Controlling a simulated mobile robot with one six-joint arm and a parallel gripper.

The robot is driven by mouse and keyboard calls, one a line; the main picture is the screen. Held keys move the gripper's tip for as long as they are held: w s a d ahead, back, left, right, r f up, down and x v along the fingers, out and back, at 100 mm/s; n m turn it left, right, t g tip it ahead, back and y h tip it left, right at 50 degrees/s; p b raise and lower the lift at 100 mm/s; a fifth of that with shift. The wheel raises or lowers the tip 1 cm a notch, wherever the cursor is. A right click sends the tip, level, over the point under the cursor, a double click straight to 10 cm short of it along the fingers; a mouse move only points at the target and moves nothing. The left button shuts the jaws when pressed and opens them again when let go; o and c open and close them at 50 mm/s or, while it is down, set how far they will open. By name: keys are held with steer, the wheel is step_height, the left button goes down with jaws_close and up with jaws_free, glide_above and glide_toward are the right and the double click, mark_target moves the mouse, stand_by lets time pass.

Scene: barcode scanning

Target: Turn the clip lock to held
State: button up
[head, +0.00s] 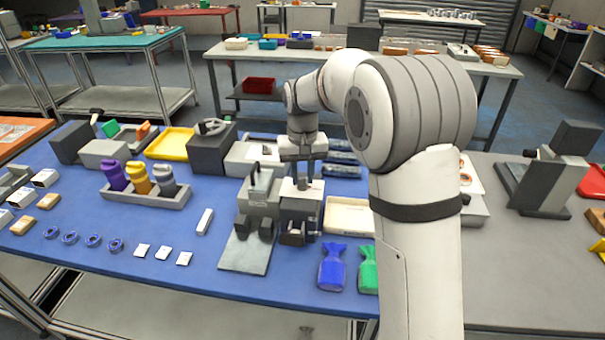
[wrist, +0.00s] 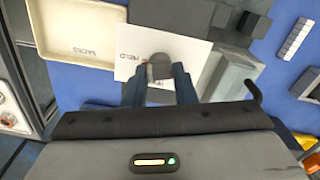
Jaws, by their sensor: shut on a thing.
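The clip lock is a dark grey rounded knob (wrist: 160,66) on a white plate (wrist: 190,54) in the wrist view. The plate carries the word HELD, upside down in this view, just left of the knob, with a small red mark beside it. My gripper (wrist: 160,88) is shut on the knob, one finger at each side. In the head view my gripper (head: 303,172) points down over the white-topped fixture (head: 300,204), and the knob is small there. Part of the knob's base is hidden by the fingers, and I cannot tell exactly which mark it points to.
A grey fixture with a raised handle (head: 258,192) stands close on the left. A cream tray (head: 348,216) lies on the right; it also shows in the wrist view (wrist: 85,84). Blue (head: 332,268) and green (head: 368,268) bags lie in front.

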mark_target(303, 178)
steer(key=shift+m, duration=1.6)
steer(key=o, duration=1)
steer(key=shift+r, duration=3.9)
